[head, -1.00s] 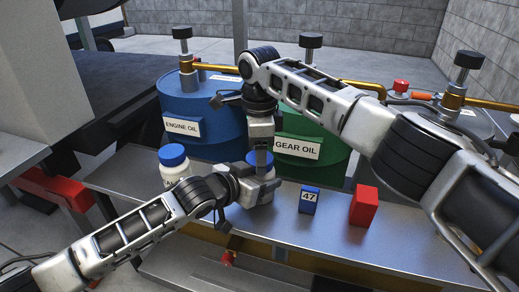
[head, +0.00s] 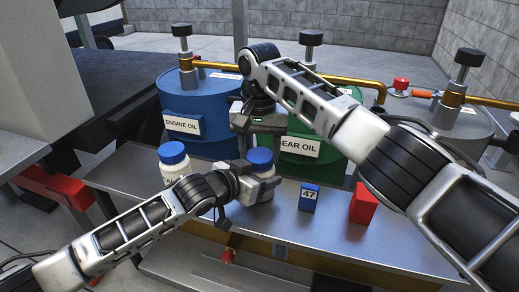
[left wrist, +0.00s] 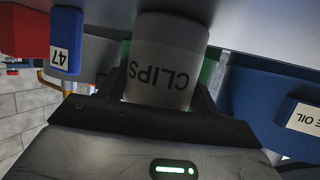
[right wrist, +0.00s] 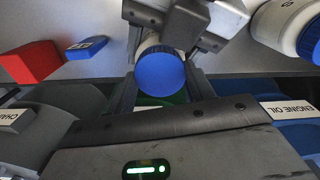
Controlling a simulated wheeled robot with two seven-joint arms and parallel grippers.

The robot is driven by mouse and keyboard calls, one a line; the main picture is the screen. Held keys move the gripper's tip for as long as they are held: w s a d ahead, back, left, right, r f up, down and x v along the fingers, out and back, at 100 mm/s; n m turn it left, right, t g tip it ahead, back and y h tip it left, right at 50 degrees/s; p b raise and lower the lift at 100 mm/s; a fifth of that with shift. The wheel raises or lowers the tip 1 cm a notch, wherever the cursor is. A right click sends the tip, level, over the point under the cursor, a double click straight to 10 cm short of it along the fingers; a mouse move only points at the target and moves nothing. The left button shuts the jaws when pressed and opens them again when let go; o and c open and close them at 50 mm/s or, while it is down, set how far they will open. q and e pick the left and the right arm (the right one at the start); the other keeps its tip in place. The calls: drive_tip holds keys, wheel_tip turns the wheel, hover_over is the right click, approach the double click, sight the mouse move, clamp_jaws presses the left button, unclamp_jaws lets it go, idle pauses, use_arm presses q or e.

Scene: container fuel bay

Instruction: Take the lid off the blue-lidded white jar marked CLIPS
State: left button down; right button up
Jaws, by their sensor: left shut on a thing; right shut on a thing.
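The white CLIPS jar (head: 264,171) stands upright on the grey bench with its blue lid (head: 260,157) on top. Its label reads upside down in the left wrist view (left wrist: 165,62). My left gripper (head: 258,184) is shut around the jar's body from the side and hides much of it. My right gripper (head: 261,148) points down from above, shut on the lid, one finger on each side. In the right wrist view the round lid (right wrist: 160,75) sits between the fingers, with white jar just behind it. I cannot tell whether the lid is loose.
Another blue-lidded white jar (head: 174,163) stands to the left. A blue box marked 47 (head: 309,199) and a red block (head: 363,203) are on the right. Blue ENGINE OIL (head: 203,135) and green GEAR OIL (head: 325,168) drums stand behind.

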drive_tip(key=shift+n, duration=0.6)
drive_tip(key=o, duration=1.1)
drive_tip(key=shift+c, duration=0.2)
drive_tip(key=shift+r, duration=2.3)
drive_tip(key=shift+c, duration=0.3)
wheel_tip(320, 180, up, 2)
drive_tip(key=m, duration=0.5)
drive_tip(key=shift+r, duration=0.15)
drive_tip(key=shift+r+m, duration=0.45)
drive_tip(key=shift+m, duration=0.95)
drive_tip(key=shift+f, duration=3.9)
